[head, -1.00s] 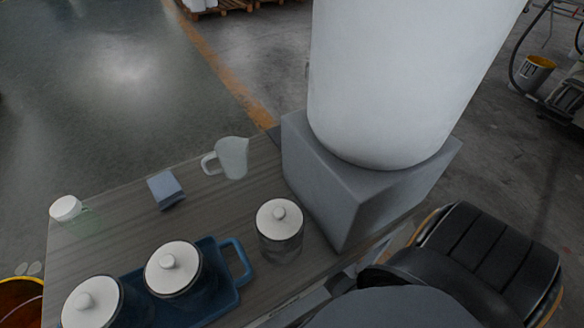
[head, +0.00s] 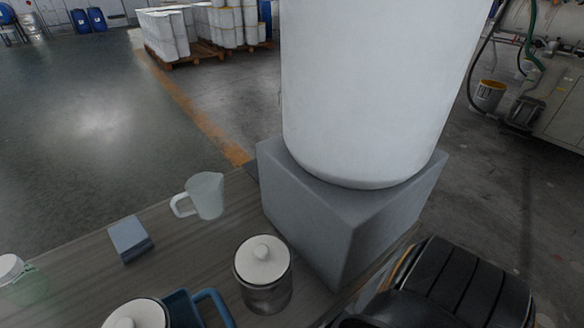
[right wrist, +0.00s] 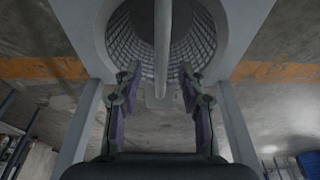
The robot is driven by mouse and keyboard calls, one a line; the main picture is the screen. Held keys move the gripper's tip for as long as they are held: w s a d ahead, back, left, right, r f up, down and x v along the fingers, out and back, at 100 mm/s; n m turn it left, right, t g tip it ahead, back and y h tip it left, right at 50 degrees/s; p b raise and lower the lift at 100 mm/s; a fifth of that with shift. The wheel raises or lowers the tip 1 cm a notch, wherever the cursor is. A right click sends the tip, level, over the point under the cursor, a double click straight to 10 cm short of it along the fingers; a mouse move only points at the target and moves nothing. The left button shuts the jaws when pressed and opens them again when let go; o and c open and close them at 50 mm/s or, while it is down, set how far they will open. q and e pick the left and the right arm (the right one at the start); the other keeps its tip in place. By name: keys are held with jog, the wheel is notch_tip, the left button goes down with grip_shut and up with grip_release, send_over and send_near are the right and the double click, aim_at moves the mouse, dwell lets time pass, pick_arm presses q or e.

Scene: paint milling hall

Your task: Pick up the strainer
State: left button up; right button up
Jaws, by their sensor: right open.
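In the right wrist view a round mesh basket, which looks like the strainer (right wrist: 197,38), sits inside a grey ring-shaped opening. A pale rod (right wrist: 162,40) runs down across its middle, perhaps its handle. My right gripper (right wrist: 159,74) is open below the mesh, with one finger on each side of the rod's lower end. Gaps show between the fingers and the rod, and I cannot tell how far away the rod is in depth. I cannot make out the strainer in the head view. My left gripper is out of view.
A large white cylinder (head: 375,90) on a grey block (head: 350,225) stands at the table's right end. A lidded jar (head: 263,278), clear jug (head: 205,196), blue-grey block (head: 130,238) and blue tray (head: 183,308) are on the table (head: 75,275). Drums (head: 225,22) stand far back.

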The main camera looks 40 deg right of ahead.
jog(key=shift+x, duration=1.45)
jog(key=shift+f, duration=0.25)
grip_shut()
jog(key=shift+w, duration=0.1)
